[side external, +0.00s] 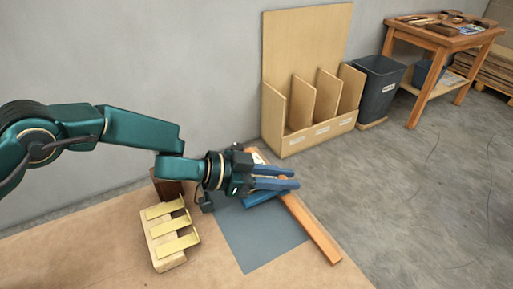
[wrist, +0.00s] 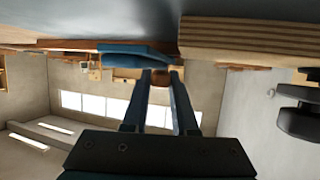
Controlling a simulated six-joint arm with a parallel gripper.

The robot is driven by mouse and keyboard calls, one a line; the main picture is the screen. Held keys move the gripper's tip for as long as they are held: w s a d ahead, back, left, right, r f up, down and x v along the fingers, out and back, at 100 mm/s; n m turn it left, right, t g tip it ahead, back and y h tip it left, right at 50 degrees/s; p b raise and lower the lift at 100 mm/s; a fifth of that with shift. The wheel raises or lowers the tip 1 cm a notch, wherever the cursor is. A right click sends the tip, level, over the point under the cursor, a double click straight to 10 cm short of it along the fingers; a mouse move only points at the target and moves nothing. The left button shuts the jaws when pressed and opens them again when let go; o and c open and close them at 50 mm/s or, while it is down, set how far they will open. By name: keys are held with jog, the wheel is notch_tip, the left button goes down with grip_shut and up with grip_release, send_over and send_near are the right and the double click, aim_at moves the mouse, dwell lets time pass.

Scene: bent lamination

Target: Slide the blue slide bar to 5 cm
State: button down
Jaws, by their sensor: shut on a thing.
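The blue slide bar (side external: 258,198) lies low over the grey mat (side external: 262,238), against the long orange-brown wooden rail (side external: 316,234). My gripper (side external: 294,178) reaches in from the left, level, with its blue fingers over the bar and rail. In the wrist view the blue bar (wrist: 125,47) meets the fingertips, and a small brown piece shows between the fingers (wrist: 162,75). The jaws are closed on the bar; the exact contact is partly hidden by the fingers. I can read no centimetre marks in either view.
A pale wooden block with yellow strips (side external: 172,236) and a dark brown block (side external: 167,187) stand left of the mat. A wooden divider bin (side external: 314,110) stands behind, with a grey bin (side external: 380,82) and workbench (side external: 445,42) farther right. The mat's front is clear.

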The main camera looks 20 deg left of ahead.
jog(key=shift+w+a+r, duration=0.1)
jog(key=shift+w+a, duration=0.1)
jog(key=shift+w, duration=0.05)
jog(key=c, duration=0.7)
grip_release()
jog(key=shift+s+d, duration=0.1)
jog(key=shift+s, duration=0.05)
